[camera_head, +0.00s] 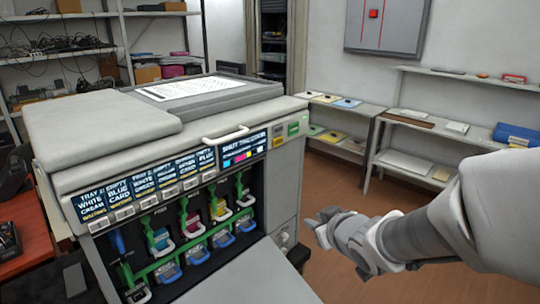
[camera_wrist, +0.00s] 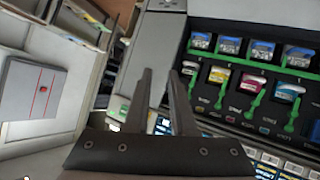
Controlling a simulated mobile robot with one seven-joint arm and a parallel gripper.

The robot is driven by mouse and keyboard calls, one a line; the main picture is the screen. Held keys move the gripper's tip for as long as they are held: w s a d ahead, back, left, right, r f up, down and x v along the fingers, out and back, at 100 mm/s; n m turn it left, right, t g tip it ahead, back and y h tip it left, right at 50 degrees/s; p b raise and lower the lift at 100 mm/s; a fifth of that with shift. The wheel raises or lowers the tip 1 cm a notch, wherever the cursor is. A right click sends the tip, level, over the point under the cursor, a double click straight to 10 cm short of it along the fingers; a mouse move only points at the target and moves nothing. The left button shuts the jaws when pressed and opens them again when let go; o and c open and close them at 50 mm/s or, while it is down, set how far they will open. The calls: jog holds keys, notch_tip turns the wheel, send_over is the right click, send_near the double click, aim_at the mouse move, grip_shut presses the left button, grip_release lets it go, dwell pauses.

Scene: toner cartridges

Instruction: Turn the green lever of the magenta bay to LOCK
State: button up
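The printer's open front shows a row of colour bays with green levers. The magenta bay (camera_head: 193,226) is between the cyan bay on its left and the yellow bay on its right. Its green lever (camera_head: 184,204) points up from the cartridge. In the wrist view, which is upside down, the magenta bay (camera_wrist: 252,83) and its lever (camera_wrist: 257,104) are right of the fingers. The lock markings are too small to read. My gripper (camera_head: 322,222) is to the right of the printer, clear of the levers. Its two fingers (camera_wrist: 162,75) are apart with nothing between them.
The lowered front door (camera_head: 250,278) juts out below the bays. A row of blue-handled containers (camera_head: 197,255) lies under the levers. A black display strip (camera_head: 244,150) overhangs the bays. Shelves (camera_head: 430,128) stand at the right; open floor lies between them and the printer.

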jog(key=a+f+n+y, duration=0.25)
jog(key=a+y, duration=0.35)
jog(key=a, duration=0.3)
jog(key=g+y, duration=0.3)
jog(key=y, duration=0.3)
send_near(185, 209)
jog(key=shift+n+t, duration=0.3)
jog(key=shift+n, duration=0.15)
jog(key=p+x, duration=0.1)
jog(key=x, duration=0.7)
jog(key=shift+s+a+f, duration=0.1)
jog(key=shift+f, duration=0.05)
jog(key=shift+c, duration=0.3)
grip_shut()
